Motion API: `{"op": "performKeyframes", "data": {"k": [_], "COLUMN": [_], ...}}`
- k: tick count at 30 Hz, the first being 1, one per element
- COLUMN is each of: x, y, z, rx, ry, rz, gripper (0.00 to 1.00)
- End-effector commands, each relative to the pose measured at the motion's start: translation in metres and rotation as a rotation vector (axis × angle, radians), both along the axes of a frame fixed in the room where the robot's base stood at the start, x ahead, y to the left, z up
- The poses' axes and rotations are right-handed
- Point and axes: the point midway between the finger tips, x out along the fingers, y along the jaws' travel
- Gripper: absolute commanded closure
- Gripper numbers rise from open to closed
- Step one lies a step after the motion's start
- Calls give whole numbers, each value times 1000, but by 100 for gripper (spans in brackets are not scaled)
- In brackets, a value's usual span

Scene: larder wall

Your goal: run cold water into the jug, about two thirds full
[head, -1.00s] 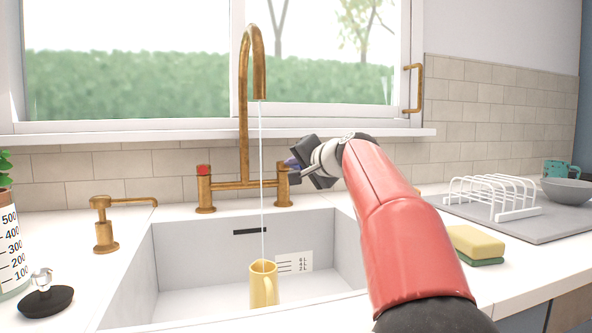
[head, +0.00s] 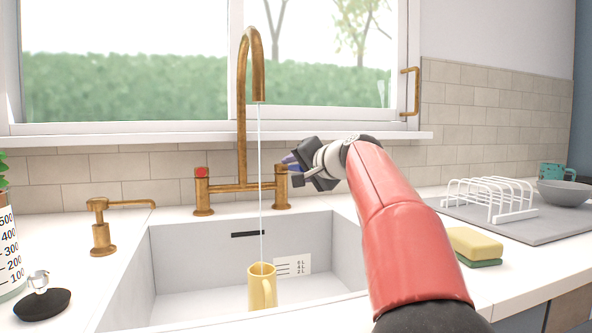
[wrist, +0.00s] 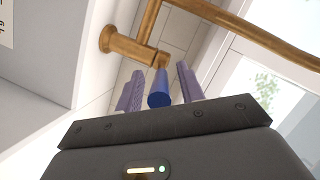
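The yellow jug (head: 257,290) stands upright in the sink (head: 190,300), under the brass tap's spout (head: 259,85). A thin stream of water (head: 261,180) falls from the spout into the jug's mouth. The water level inside is hidden. My gripper (head: 291,163) is at the tap's right-hand valve (head: 281,187). In the wrist view, the blue lever (wrist: 160,90) of this valve lies between my two purple fingers (wrist: 160,84), with a narrow gap on each side. The left-hand valve has a red top (head: 201,172).
A white card with marks (head: 292,264) is on the sink's back wall. A soap dispenser (head: 102,232), a black stopper (head: 42,303) and a marked container (head: 8,250) stand left. A sponge (head: 473,243), white rack (head: 490,200) and grey bowl (head: 566,193) are right.

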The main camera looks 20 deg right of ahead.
Motion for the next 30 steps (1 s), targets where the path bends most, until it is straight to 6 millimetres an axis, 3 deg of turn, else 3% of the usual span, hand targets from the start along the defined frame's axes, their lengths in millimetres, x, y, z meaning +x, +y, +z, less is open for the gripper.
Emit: {"op": "performKeyframes", "data": {"k": [13, 30], "x": [-64, -71], "y": [-15, -16], "z": [14, 16], "rx": [-2, 0], "ry": [-2, 0], "rz": [-4, -1], "gripper": [62, 62]}}
